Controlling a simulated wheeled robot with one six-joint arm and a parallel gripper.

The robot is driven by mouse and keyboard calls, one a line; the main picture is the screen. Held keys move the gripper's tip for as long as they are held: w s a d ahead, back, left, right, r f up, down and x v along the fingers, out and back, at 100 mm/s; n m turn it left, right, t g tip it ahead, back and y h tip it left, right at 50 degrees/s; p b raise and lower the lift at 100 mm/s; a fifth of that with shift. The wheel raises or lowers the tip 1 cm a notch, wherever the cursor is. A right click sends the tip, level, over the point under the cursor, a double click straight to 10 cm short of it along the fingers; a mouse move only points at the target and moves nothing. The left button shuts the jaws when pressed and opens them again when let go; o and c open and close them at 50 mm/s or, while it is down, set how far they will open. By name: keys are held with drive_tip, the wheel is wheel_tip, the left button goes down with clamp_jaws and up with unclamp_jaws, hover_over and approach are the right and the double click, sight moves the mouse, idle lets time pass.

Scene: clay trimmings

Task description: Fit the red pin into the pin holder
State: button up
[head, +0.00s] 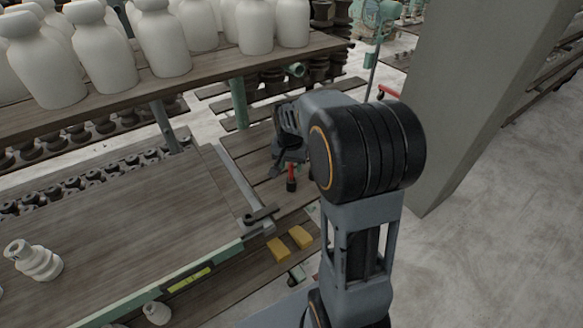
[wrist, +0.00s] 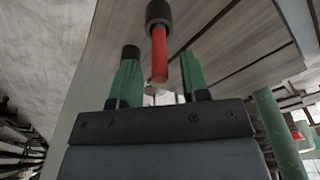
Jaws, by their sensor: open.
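A red pin (head: 291,173) with a dark lower end stands upright on the slatted wooden surface in the head view. In the wrist view the red pin (wrist: 159,55) lies between the lines of my green fingers, its black end farthest off. My gripper (wrist: 158,72) is open and empty, and the red end reaches in toward the gap between its fingers. I cannot tell whether they touch. In the head view my gripper (head: 284,158) is just above the pin. A dark cylinder (wrist: 131,52) shows by the left finger. I cannot tell which thing is the pin holder.
Yellow blocks (head: 278,249) and a dark metal piece (head: 260,215) lie near the lower middle. A shelf (head: 200,72) with several pale bottles stands at the back left. A grey pillar (head: 470,100) rises to the right. The floor at right is clear.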

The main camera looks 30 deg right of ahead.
drive_tip(key=r, duration=0.4)
drive_tip(key=shift+s+a+r, duration=0.2)
drive_tip(key=shift+r, duration=0.15)
drive_tip(key=s+a+n+t, duration=0.1)
drive_tip(key=s+a+n, duration=0.3)
drive_tip(key=s, duration=0.3)
drive_tip(key=s+a+r+n+t, duration=0.1)
drive_tip(key=s+a+n, duration=0.2)
drive_tip(key=s+a, duration=0.2)
drive_tip(key=s, duration=0.3)
drive_tip(key=shift+s+r+n+t+y, duration=0.15)
drive_tip(key=shift+s+n+t+y, duration=0.05)
drive_tip(key=shift+n+t+y, duration=0.2)
drive_tip(key=shift+s, duration=0.1)
